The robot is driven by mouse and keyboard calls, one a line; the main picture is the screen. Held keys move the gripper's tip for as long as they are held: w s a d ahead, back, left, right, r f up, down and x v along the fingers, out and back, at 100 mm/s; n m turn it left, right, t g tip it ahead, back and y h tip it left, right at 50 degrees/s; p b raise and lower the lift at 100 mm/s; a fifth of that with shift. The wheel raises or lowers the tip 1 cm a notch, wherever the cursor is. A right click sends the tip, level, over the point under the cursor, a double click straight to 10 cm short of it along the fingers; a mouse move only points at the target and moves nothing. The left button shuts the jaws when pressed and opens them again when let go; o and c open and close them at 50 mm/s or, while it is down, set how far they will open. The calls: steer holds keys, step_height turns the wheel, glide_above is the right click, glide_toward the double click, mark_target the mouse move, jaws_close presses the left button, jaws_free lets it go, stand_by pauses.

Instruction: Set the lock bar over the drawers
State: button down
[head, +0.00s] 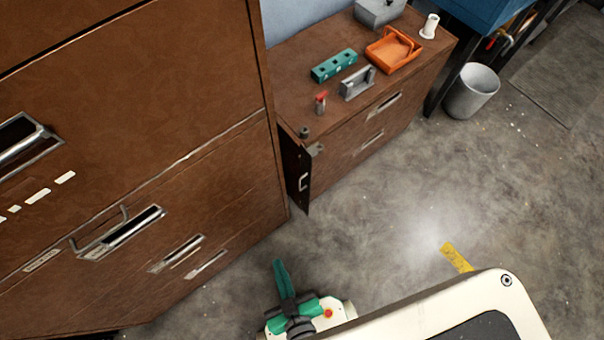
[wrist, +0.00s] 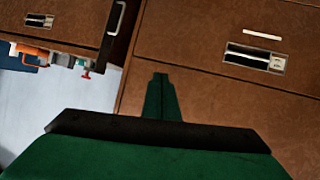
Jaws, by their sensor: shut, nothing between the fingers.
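The lock bar (head: 295,172) is a dark upright strip with a pale handle (head: 303,182), at the near left end of the low brown drawer cabinet (head: 372,140). It stands out to the side, and the drawer fronts right of it are uncovered. In the wrist view the bar (wrist: 112,45) and its handle show at the top, left of centre. My green gripper (head: 279,268) is low in the head view, in front of the bar and clear of it. Its fingers (wrist: 160,78) are together and empty.
A tall brown cabinet (head: 130,170) with protruding handles fills the left. On the low cabinet stand an orange tray (head: 393,50), a green block (head: 334,66), a grey bracket (head: 357,84) and a red-topped item (head: 320,102). A bin (head: 470,92) stands right. The floor (head: 400,200) between is clear.

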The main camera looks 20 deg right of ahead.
mark_target(310, 169)
steer(key=w+d+f+n+g+h, duration=0.2)
steer(key=w+f, duration=0.1)
steer(key=f, duration=0.5)
steer(key=w+d+f+n+g+h, duration=0.15)
steer(key=w+f, duration=0.25)
steer(key=f, duration=0.4)
steer(key=w+d+f+n+g+h, duration=0.1)
steer(key=w+f+g+h, duration=0.2)
steer(key=f, duration=0.5)
steer(key=w+d+r+h, duration=0.2)
steer(key=w+r+h, duration=0.35)
steer(key=w, duration=0.35)
steer(key=w+a+r+m+h, duration=0.3)
steer(key=w+a+r+h, duration=0.1)
steer(key=r, duration=0.6)
steer(key=shift+w+a+g+h, duration=0.2)
steer(key=shift+w+g+h, duration=0.25)
steer(key=shift+h, duration=0.45)
steer(key=x, duration=1.4)
steer(key=shift+f, duration=0.1)
steer(key=shift+d, duration=0.1)
